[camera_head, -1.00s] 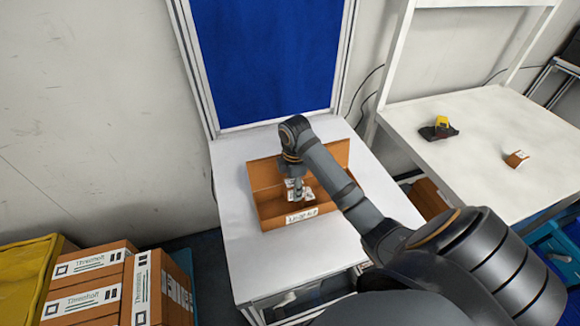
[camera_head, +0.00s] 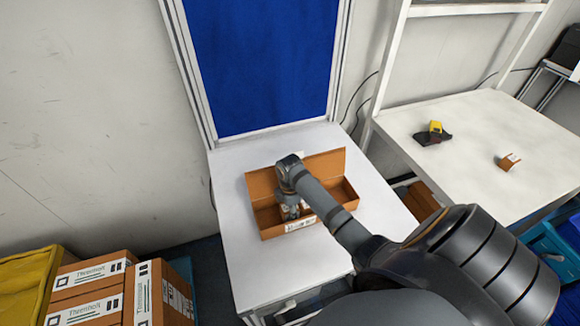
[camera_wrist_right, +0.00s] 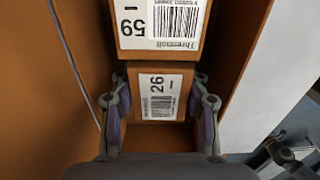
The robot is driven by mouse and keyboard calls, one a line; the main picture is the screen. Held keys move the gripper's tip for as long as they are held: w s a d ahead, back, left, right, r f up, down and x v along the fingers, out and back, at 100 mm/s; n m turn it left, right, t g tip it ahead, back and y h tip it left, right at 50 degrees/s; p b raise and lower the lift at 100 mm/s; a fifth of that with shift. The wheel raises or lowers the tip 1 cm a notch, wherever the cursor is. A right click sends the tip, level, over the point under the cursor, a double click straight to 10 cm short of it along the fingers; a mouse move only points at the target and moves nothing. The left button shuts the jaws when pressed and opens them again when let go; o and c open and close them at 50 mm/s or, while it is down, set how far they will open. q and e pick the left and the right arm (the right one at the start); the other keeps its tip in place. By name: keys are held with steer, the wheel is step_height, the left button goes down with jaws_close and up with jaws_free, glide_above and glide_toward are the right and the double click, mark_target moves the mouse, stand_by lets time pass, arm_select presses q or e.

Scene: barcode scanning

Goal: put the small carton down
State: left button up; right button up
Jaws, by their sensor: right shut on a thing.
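My right gripper (camera_head: 291,211) is down inside an open brown box on the white table. In the right wrist view its two fingers (camera_wrist_right: 160,92) are shut on the sides of a small brown carton (camera_wrist_right: 188,108), whose white label reads 26. The carton is between the box's walls, just beside another small carton (camera_wrist_right: 190,53) with a label reading 59. The open box (camera_head: 345,165) has its lid raised at the back and a white label on its front. Whether the held carton touches the box floor is hidden.
The white table (camera_head: 240,250) around the box is bare. A second white table (camera_head: 470,180) at right holds a yellow-and-black device (camera_head: 434,133) and a small brown piece (camera_head: 508,161). Large labelled cartons (camera_head: 160,290) and a yellow bin (camera_head: 28,280) stand at lower left.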

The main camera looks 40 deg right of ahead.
steer(key=shift+f, duration=0.1)
steer(key=o, duration=1)
steer(key=shift+f, duration=0.1)
steer(key=shift+r, duration=0.2)
step_height(320, 180, up, 9)
steer(key=b, duration=0.3)
steer(key=shift+f, duration=0.15)
step_height(320, 180, up, 2)
steer(key=shift+r+p, duration=0.15)
steer(key=shift+p, duration=0.3)
steer(key=shift+r, duration=0.5)
arm_select(q)
steer(key=shift+s+f, duration=0.9)
steer(key=shift+s, duration=0.15)
arm_select(e)
steer(key=shift+f, duration=0.1)
